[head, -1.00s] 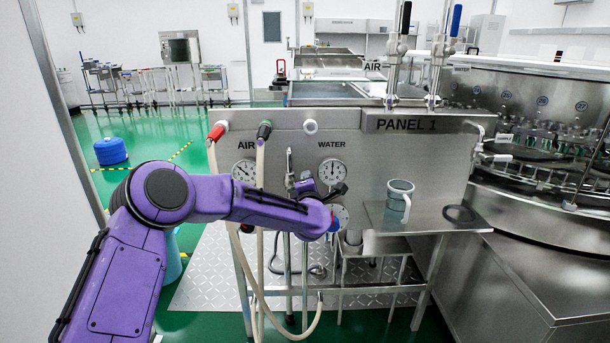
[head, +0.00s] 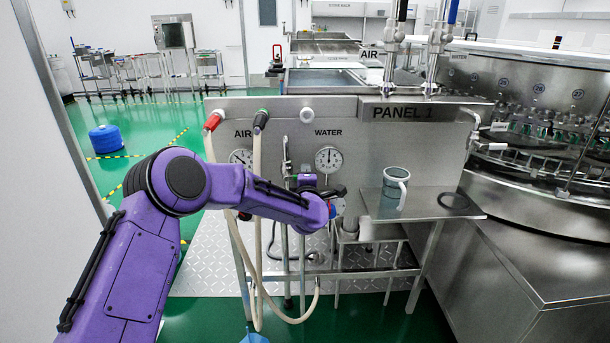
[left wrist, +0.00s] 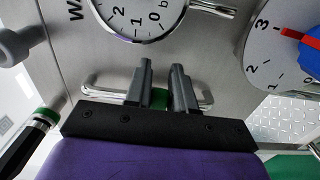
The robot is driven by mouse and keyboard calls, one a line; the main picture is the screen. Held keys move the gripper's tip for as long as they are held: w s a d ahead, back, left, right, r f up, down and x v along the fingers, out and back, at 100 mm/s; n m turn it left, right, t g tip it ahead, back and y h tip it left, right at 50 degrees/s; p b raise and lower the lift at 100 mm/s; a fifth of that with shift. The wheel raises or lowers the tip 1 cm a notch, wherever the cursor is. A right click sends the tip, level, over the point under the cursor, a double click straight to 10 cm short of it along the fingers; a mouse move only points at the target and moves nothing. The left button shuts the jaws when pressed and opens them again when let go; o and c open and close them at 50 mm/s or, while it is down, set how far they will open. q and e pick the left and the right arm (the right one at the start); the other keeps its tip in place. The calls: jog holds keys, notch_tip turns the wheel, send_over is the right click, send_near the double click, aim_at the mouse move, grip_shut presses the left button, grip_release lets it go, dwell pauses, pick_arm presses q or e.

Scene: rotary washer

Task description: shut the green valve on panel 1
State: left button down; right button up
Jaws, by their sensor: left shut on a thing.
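Panel 1 (head: 400,135) is a steel panel with two round gauges and hose connectors. My left gripper (head: 334,191) is at the panel, just below the water gauge (head: 328,159). In the left wrist view its two dark fingers (left wrist: 161,88) are close together around a small green part, which I take to be the green valve (left wrist: 160,98). Most of the valve is hidden by the fingers, and my arm hides it in the head view. A metal bar handle (left wrist: 100,84) shows behind the fingers. My right gripper is out of view.
A red and blue knob on a numbered dial (left wrist: 275,60) sits right of the fingers. A green-ringed black hose connector (head: 261,119) and a red one (head: 213,121) carry hanging hoses.

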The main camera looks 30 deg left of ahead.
pick_arm(q)
jog(key=shift+f, duration=0.15)
jog(key=c, duration=1)
grip_release()
jog(key=shift+c, duration=0.2)
jog(key=v, duration=1)
jog(key=shift+s, duration=0.3)
jog(key=shift+d, duration=0.1)
